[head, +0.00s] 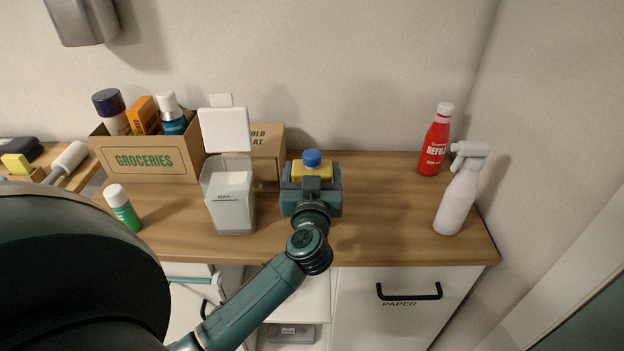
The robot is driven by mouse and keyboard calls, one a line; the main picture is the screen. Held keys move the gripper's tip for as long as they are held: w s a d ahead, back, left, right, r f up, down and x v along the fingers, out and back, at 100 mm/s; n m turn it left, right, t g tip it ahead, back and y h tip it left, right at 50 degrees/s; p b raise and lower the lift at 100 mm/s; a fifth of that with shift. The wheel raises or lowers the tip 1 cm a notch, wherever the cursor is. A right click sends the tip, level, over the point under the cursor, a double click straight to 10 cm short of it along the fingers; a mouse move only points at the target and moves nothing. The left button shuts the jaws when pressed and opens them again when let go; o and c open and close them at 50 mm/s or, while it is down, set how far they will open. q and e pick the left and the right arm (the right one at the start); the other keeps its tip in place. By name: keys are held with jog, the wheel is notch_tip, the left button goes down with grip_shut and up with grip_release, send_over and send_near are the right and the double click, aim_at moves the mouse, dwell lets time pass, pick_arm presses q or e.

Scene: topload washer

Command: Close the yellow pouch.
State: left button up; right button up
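The yellow pouch (314,171) stands on the wooden counter near its middle, with a blue cap (312,158) at its top. My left gripper (311,180) is right in front of it, its arm coming in from the lower left. Teal gripper parts show on both sides of the pouch, and the gripper body hides the pouch's lower part. I cannot tell whether the fingers touch or press the pouch. The cap looks seated on the spout, but how tight it is cannot be seen. My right gripper is not in view.
A clear container with a white lid (224,130) stands close left of the gripper, before a cardboard box (267,142). A groceries box (150,157) and green-labelled bottle (123,208) are further left. A red bottle (435,142) and white spray bottle (460,195) stand right, with clear counter between.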

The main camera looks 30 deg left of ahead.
pick_arm(q)
jog(key=shift+f, duration=0.25)
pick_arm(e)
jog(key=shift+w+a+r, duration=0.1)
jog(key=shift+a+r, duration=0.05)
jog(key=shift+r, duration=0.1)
pick_arm(q)
jog(key=shift+f, duration=0.1)
jog(key=o, duration=2)
jog(key=shift+f, duration=0.2)
jog(key=shift+o, duration=0.2)
jog(key=shift+r, duration=0.15)
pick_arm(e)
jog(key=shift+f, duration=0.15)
pick_arm(q)
jog(key=v, duration=0.7)
jog(key=shift+s, duration=0.3)
jog(key=shift+d, duration=0.1)
